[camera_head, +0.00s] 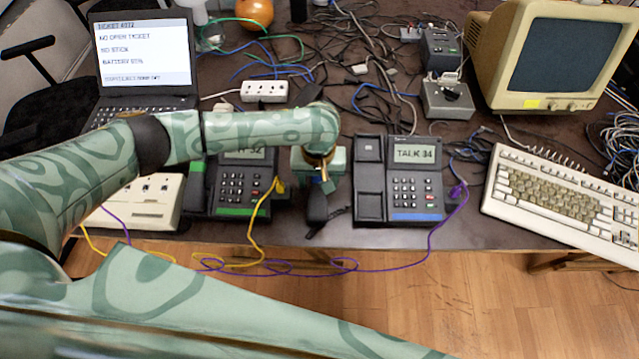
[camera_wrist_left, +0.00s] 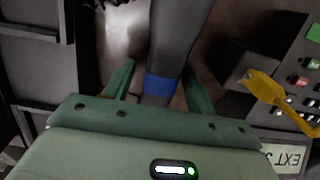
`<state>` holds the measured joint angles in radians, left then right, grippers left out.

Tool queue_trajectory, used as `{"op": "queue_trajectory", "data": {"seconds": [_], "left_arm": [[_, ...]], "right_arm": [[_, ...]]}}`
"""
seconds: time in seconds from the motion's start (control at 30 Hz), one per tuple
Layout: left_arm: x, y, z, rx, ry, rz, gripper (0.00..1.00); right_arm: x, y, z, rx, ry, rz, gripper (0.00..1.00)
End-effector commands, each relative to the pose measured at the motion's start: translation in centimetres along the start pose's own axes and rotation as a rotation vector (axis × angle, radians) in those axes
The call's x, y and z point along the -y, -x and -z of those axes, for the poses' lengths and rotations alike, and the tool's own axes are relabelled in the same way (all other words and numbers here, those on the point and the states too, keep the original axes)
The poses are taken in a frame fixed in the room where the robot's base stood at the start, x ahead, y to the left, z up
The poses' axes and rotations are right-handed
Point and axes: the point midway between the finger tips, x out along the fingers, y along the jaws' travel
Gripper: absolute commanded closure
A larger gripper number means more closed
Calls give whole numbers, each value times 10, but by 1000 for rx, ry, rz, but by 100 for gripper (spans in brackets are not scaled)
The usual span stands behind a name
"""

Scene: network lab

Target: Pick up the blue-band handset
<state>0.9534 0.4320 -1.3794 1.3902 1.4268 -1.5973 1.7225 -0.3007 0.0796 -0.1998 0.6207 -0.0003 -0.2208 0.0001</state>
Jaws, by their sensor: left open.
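The blue-band handset (camera_head: 317,207) is dark and lies on the table between the two desk phones. Its upper part is hidden under my left gripper in the head view. In the left wrist view the handset (camera_wrist_left: 178,35) with its blue band (camera_wrist_left: 160,86) runs between the two green fingers. My left gripper (camera_head: 324,183) is open around it, with a finger on each side in the wrist view (camera_wrist_left: 160,80); I cannot tell whether they touch it. My right gripper is not in view.
The blue-label phone (camera_head: 415,180), reading "TALK 34", has an empty cradle. The green-label phone (camera_head: 240,188) with a yellow plug stands to the left, partly behind my arm. A beige keyboard (camera_head: 550,195) lies right. Purple and yellow cables hang at the table's front edge.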

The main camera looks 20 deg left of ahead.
Motion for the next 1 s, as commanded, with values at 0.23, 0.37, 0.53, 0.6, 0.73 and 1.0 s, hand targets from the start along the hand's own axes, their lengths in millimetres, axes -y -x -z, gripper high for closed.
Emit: {"op": "queue_trajectory", "data": {"seconds": [0.23, 0.37, 0.53, 0.6, 0.73, 1.0], "left_arm": [[0, 3, 0, -2, 0, -1, 69], [0, 3, 0, -2, 0, -1, 96], [0, 3, 0, -2, 0, -1, 100], [0, 3, 0, -2, 0, -1, 100], [-1, 11, 0, -3, 0, -2, 100], [8, 62, -13, -4, -2, -3, 100]], "right_arm": [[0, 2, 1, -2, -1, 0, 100], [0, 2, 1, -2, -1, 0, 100], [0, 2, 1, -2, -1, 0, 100], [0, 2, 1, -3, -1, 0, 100], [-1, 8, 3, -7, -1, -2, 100], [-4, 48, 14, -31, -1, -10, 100]]}}
